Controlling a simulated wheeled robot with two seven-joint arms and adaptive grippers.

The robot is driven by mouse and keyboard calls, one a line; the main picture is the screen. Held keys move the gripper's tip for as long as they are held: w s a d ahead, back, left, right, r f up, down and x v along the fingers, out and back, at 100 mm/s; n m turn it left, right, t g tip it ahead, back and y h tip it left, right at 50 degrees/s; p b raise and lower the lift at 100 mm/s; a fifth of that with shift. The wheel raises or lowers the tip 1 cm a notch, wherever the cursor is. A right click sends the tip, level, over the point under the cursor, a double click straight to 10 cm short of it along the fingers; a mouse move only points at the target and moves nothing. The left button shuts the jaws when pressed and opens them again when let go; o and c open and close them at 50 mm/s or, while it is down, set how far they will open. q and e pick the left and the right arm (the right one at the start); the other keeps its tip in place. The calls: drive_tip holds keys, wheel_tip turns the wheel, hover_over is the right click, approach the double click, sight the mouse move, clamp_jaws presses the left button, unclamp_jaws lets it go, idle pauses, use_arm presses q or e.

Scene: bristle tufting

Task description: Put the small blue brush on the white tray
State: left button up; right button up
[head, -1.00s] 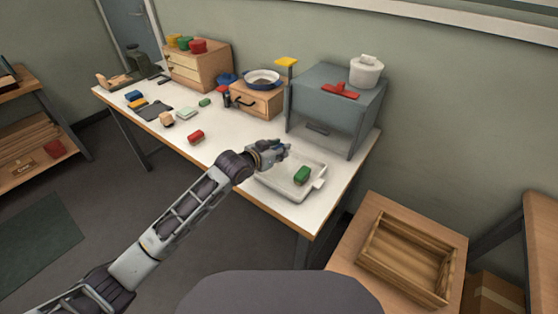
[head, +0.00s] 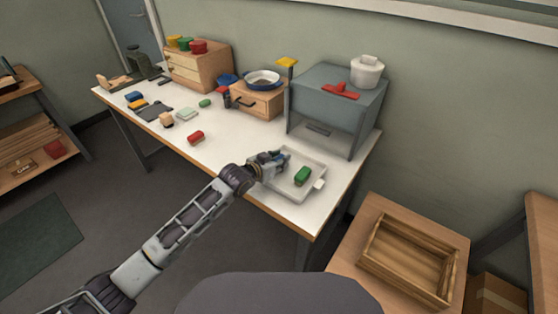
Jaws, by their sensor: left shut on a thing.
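The white tray (head: 290,190) lies on the right front part of the white workbench. A green brush (head: 302,176) lies on it. My left gripper (head: 279,160) is low over the tray's left part, beside the green brush. It is shut on a small blue thing (head: 284,155), which looks like the small blue brush and is mostly hidden by the fingers. I cannot tell whether it touches the tray. Another blue block (head: 133,95) lies at the bench's far left. My right gripper is out of view.
A grey cabinet (head: 330,110) stands right behind the tray. A red brush (head: 195,137) lies left of my gripper. A small wooden drawer box (head: 257,104) with a bowl stands behind. An open wooden crate (head: 408,258) stands at the lower right.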

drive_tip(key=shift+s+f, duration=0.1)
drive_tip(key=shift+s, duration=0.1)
use_arm(q)
drive_tip(key=shift+f, duration=0.1)
drive_tip(key=o, duration=0.7)
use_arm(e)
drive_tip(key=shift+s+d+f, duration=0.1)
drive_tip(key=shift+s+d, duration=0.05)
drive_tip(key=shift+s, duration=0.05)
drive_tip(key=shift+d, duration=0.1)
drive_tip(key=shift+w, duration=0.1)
